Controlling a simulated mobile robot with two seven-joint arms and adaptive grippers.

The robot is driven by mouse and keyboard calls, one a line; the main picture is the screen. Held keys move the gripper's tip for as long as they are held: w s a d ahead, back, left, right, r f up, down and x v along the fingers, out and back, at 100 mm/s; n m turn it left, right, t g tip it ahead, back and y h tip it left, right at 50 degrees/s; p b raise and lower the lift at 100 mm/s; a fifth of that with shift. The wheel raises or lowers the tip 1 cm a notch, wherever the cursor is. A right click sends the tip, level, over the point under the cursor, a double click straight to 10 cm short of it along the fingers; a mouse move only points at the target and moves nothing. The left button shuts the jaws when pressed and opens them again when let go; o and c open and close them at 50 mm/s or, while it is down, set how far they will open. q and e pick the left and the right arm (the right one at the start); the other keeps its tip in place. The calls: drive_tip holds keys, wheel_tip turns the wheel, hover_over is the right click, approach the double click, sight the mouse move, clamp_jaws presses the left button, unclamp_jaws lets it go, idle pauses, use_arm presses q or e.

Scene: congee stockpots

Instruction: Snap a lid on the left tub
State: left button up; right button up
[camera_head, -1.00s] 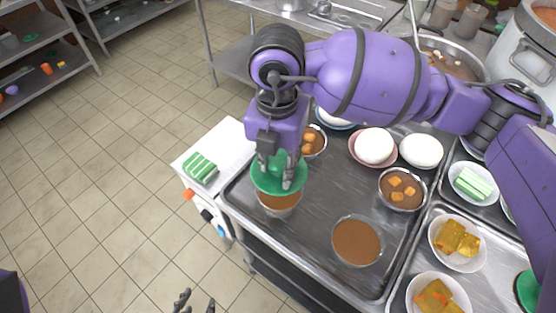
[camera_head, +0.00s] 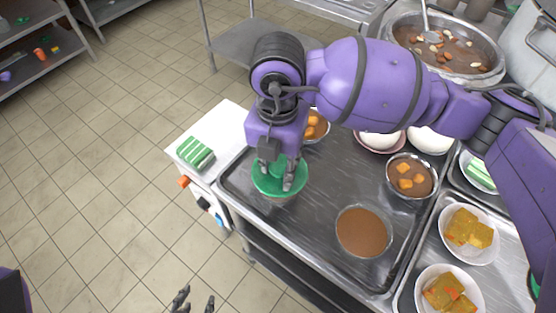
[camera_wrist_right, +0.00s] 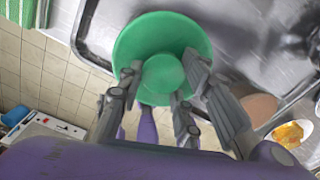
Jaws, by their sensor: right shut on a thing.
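A round green lid (camera_head: 268,187) with a raised middle sits over the left tub (camera_head: 279,200), which is almost wholly hidden beneath it in the head view. I cannot tell whether the lid is pressed fully onto the rim. My right gripper (camera_head: 278,174) points down and is shut on the lid's raised middle. In the right wrist view the lid (camera_wrist_right: 190,45) lies between the fingers of the right gripper (camera_wrist_right: 165,85). A second, uncovered tub of brown congee (camera_head: 364,232) stands to the right. My left gripper (camera_head: 196,300) is open and empty at the bottom edge.
The steel tray (camera_head: 320,235) also holds bowls with orange cubes (camera_head: 410,178) and pale white food. A white machine (camera_head: 232,145) with a green-striped block (camera_head: 195,153) adjoins the tray's left edge. A stockpot (camera_head: 445,45) stands at the back right. Tray space between the tubs is bare.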

use_arm(q)
drive_tip(key=shift+s+a+f, duration=0.1)
drive_tip(key=shift+s, duration=0.25)
drive_tip(key=shift+w+r, duration=0.1)
drive_tip(key=shift+r, duration=0.15)
drive_tip(key=shift+w+r, duration=0.15)
drive_tip(key=shift+w, duration=0.2)
use_arm(e)
drive_tip(key=shift+c, duration=0.2)
use_arm(q)
drive_tip(key=shift+w+r+p, duration=0.1)
drive_tip(key=shift+r+p, duration=0.05)
drive_tip(key=shift+p, duration=0.2)
drive_tip(key=shift+s, duration=0.2)
idle(0.6)
drive_tip(key=shift+w+r, duration=0.25)
drive_tip(key=shift+w, duration=0.15)
use_arm(e)
drive_tip(key=shift+w+f, duration=0.1)
use_arm(q)
drive_tip(key=shift+w+r+p, duration=0.1)
drive_tip(key=shift+r+p, duration=0.15)
drive_tip(key=shift+p, duration=0.05)
idle(0.3)
drive_tip(key=shift+s+f, duration=0.1)
drive_tip(key=shift+s, duration=0.15)
use_arm(e)
drive_tip(key=o, duration=1.2)
